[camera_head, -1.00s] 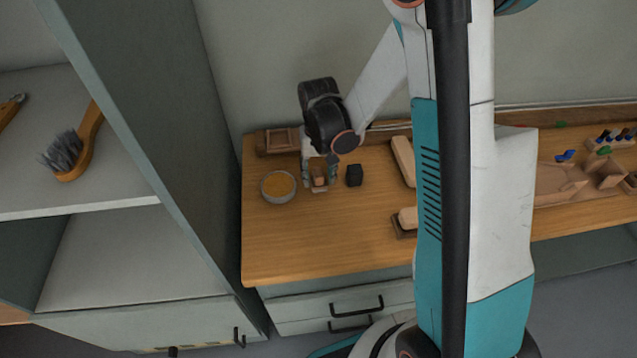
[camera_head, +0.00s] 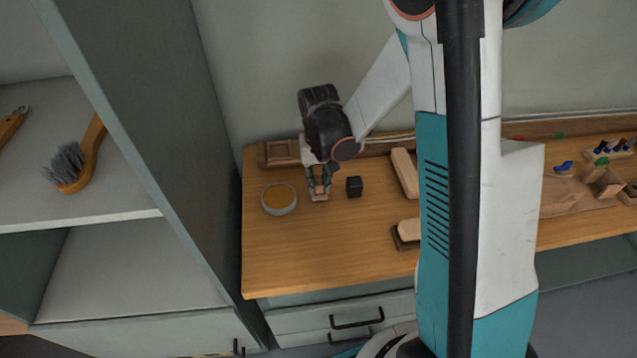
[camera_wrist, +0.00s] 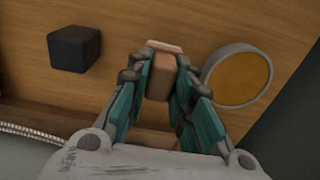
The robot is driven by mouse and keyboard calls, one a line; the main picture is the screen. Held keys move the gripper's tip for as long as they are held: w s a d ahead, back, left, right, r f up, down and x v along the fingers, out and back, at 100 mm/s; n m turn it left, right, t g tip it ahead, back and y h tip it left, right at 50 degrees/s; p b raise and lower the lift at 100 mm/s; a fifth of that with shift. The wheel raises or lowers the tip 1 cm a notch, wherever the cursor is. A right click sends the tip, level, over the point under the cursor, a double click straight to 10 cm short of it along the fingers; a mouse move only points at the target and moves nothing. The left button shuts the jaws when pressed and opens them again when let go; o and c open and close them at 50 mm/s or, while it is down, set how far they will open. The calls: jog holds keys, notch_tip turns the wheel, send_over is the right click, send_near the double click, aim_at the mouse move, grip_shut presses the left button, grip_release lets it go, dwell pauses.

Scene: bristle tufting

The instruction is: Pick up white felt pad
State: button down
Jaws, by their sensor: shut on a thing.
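A small tan block (camera_wrist: 158,78) with a paler, pinkish-white flat layer (camera_wrist: 166,46) at its far end is between my fingers in the wrist view. No plainly white pad shows; this pale layer is the nearest match to the felt pad. My gripper (camera_wrist: 162,84) is shut on the block, with a teal finger on each side. In the head view my gripper (camera_head: 319,184) points down at the table, with the pale layer (camera_head: 319,197) low between its fingertips. I cannot tell whether it touches the table.
A round grey dish (camera_head: 279,199) with orange-yellow contents stands close to the left of my gripper. A black cube (camera_head: 354,187) stands close to the right. A wooden tray (camera_head: 279,153) lies behind. Pale-topped wooden blocks (camera_head: 404,172) lie farther right. The front of the table (camera_head: 320,250) is clear.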

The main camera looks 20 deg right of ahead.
aim_at(319, 180)
notch_tip(319, 180, up, 18)
jog(key=p, duration=0.6)
jog(key=shift+r, duration=0.2)
